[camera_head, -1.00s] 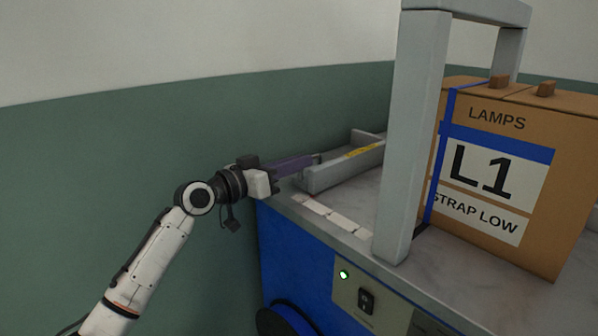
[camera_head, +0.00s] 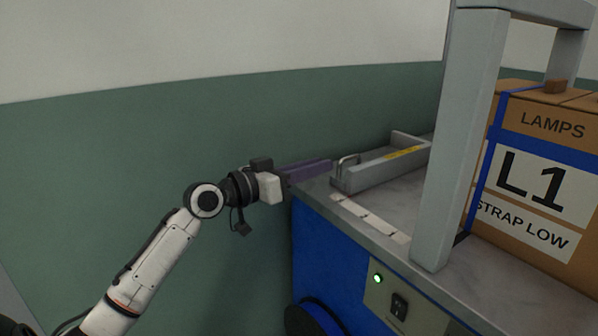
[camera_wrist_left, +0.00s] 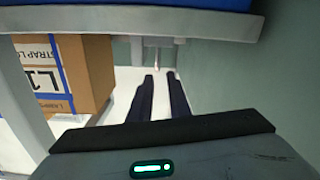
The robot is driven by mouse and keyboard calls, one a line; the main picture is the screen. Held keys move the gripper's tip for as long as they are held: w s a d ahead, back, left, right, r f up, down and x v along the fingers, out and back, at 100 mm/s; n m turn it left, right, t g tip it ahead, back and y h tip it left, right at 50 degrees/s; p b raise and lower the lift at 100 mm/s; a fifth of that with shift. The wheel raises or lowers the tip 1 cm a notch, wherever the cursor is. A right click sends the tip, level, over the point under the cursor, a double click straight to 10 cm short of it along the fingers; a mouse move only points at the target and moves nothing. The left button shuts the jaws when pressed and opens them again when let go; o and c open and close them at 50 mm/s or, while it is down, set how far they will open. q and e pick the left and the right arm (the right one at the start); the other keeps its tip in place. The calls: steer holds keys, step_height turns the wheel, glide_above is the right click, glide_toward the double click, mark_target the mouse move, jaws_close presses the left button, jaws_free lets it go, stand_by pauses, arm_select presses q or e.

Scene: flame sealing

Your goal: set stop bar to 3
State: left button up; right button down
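The stop bar (camera_head: 388,170) is a grey bar with a yellow label, lying across the far left end of the machine's table. A bent metal handle (camera_head: 346,162) stands at its near left end. My left gripper (camera_head: 326,165) reaches in from the left, its dark purple fingers level with the handle and apparently just short of it. In the left wrist view the two fingers (camera_wrist_left: 160,76) are apart with nothing held between them. A pale upright piece shows just beyond their tips. My right gripper is not in view.
Pale marker plates (camera_head: 366,216) line the table's front edge; their numbers are unreadable. A grey arch (camera_head: 459,140) stands right of them. Beyond it is a carton (camera_head: 550,180) marked LAMPS, L1. The green and white wall (camera_head: 150,150) is behind.

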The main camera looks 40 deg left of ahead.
arm_select(q)
steer(key=v, duration=0.5)
steer(key=shift+w, duration=0.1)
stand_by(0.3)
